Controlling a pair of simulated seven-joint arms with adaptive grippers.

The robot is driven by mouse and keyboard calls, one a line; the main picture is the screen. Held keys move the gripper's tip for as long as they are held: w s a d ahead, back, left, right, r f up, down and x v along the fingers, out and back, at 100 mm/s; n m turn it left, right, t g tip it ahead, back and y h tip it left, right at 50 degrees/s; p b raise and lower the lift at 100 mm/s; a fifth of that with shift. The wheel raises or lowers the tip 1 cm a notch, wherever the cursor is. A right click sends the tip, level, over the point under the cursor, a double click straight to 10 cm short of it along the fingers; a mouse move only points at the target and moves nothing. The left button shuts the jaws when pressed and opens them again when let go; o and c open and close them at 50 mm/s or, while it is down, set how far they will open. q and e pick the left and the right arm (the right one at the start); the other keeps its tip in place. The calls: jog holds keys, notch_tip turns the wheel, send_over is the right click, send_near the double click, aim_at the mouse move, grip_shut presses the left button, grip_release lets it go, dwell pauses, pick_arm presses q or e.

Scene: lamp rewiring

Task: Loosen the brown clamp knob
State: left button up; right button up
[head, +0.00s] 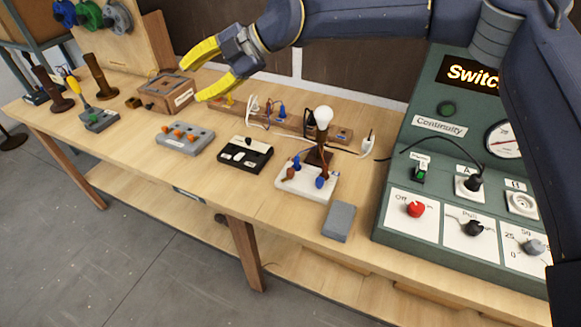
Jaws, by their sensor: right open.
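The lamp (323,117) stands on a white base (291,187) at the middle right of the bench, with its bulb upright. A small brown knob (291,173) sits at the left of the base, close to a blue knob (297,161). A second blue knob (320,182) sits toward its front right. My right gripper (190,83) has yellow fingers spread apart and empty. It is in the air over the back left of the bench, well left of the lamp and not touching it. My left gripper is not in view.
A grey block with orange knobs (186,138), a black tray (245,155) and a grey slab (339,221) lie on the bench. A wooden box (168,94) stands at the back. A green switch panel (440,170) fills the right.

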jog(key=d+f+n+h, duration=0.3)
jog(key=d+f+h, duration=0.2)
jog(key=d+f, duration=0.2)
jog(key=h, duration=0.7)
send_over(290, 171)
notch_tip(290, 171, down, 4)
jog(key=f, duration=0.1)
notch_tip(290, 171, down, 17)
jog(key=shift+w+r, duration=0.15)
jog(key=shift+o, duration=0.2)
grip_shut()
